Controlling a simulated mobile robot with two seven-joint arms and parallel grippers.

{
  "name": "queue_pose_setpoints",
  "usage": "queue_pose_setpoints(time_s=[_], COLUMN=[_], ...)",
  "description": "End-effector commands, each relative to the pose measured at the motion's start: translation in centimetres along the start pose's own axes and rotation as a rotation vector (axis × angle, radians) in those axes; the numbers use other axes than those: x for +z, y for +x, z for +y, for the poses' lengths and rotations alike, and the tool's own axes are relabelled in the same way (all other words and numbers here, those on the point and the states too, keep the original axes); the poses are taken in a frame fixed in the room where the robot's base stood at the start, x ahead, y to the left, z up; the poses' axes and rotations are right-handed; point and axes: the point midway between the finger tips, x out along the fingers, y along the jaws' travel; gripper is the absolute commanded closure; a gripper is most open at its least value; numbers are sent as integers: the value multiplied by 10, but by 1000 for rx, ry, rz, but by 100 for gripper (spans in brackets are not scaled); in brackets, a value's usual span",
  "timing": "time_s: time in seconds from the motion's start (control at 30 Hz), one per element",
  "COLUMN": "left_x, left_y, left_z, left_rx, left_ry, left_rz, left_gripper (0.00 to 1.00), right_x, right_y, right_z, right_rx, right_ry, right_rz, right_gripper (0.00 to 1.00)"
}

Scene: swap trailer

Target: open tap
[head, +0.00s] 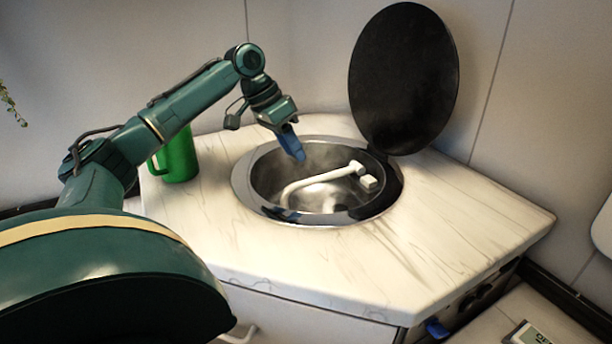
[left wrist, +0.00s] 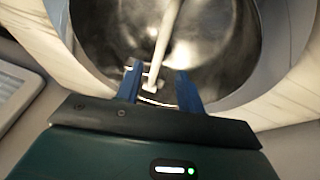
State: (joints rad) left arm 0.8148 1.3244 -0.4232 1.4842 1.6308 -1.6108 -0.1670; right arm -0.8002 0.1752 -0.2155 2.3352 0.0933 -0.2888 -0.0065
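The white tap (head: 325,180) has a curved spout lying low inside the round metal sink (head: 245,190), with a small block-like handle (head: 368,183) at its right end. My left gripper (head: 298,155) points down over the back left part of the sink, apart from the handle in the head view. In the left wrist view its two blue fingers (left wrist: 158,75) are spread apart. The white tap (left wrist: 168,35) shows between and beyond them, its near end lined up with the gap. I cannot tell whether a finger touches it. My right gripper is not in view.
A black round lid (head: 405,75) stands open behind the sink. A green mug (head: 177,158) is on the marble counter (head: 460,235) left of the sink. The counter's right side is clear. A small blue part (head: 437,328) shows at the cabinet's front lower right.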

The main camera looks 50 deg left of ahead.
Motion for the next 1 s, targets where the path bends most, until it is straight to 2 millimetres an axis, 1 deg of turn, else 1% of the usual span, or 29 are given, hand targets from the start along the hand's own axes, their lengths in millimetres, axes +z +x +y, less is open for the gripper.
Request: queue_pose_setpoints(time_s=[0.03, 0.2, 0.3, 0.4, 0.53, 0.8, 1.0], left_x=[2, 1, 1, 0, 0, 0, 0], left_y=[14, 46, 60, 69, 74, 74, 74], left_z=[0, 0, 0, 0, 0, 0, 0], left_rx=[2, 1, 2, 1, 0, 0, 0], left_ry=[0, 0, 0, -1, -1, -1, 0], left_rz=[-5, -2, -3, -1, -1, -1, -1], left_gripper=[62, 62, 62, 62, 62, 63, 79], right_x=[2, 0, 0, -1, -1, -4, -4], right_y=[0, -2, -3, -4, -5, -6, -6], right_z=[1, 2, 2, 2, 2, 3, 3], right_rx=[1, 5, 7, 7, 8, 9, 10], right_ry=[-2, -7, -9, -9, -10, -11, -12], right_rz=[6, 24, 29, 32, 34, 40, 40], right_gripper=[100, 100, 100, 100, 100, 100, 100])
